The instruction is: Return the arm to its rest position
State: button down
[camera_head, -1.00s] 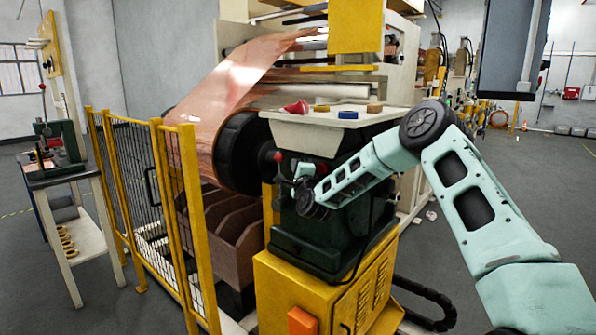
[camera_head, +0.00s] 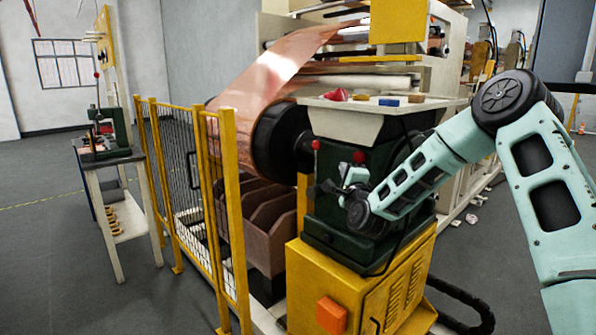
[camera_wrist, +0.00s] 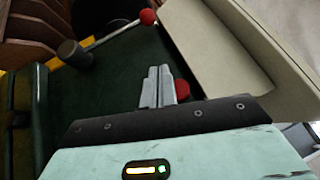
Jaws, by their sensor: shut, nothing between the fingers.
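My arm (camera_head: 428,172) reaches in from the right in the head view, bent at a high elbow. My gripper (camera_head: 328,188) is in front of the dark green machine housing (camera_head: 330,230), near its red-knobbed levers. In the wrist view my gripper (camera_wrist: 158,72) is shut, its two grey fingers side by side with nothing between them. A red knob (camera_wrist: 183,90) shows just beside the fingers, and a lever with a red ball (camera_wrist: 147,17) lies beyond them. I cannot tell whether the fingers touch anything.
A pale shelf (camera_head: 370,112) with small coloured items juts out above the housing. A yellow cabinet (camera_head: 325,280) stands below. A yellow mesh fence (camera_head: 190,195) and a side table (camera_head: 112,160) are at left. Copper foil (camera_head: 262,90) runs over a roller. Grey floor is open at far left.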

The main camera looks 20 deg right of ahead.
jog(key=a+n+g+y, duration=0.2)
jog(key=a+n+y, duration=0.5)
jog(key=a, duration=0.6)
jog(key=s+a+f+n+g+y+p, duration=0.1)
jog(key=s+a+f+n+g+y, duration=0.15)
jog(key=s+a+n, duration=0.45)
jog(key=s+a+f+n+g+y, duration=0.15)
jog(key=s+a+g, duration=0.25)
jog(key=a, duration=0.4)
jog(key=s+a+f+n+g+h+p, duration=0.1)
jog(key=s+a+n+g, duration=0.25)
jog(key=s, duration=0.45)
jog(key=s+a+f+n+g, duration=0.1)
jog(key=s+a+n+g, duration=0.15)
jog(key=s+n, duration=0.45)
jog(key=s+d+n+g+h, duration=0.2)
jog(key=s, duration=0.8)
jog(key=s+d+r+n+g+h, duration=0.1)
jog(key=s+d+n+g+h, duration=0.1)
jog(key=s, duration=0.8)
jog(key=shift+s+d+r+g+p, duration=0.2)
jog(key=shift+s+d+g+p, duration=0.15)
jog(key=shift+d+g, duration=0.35)
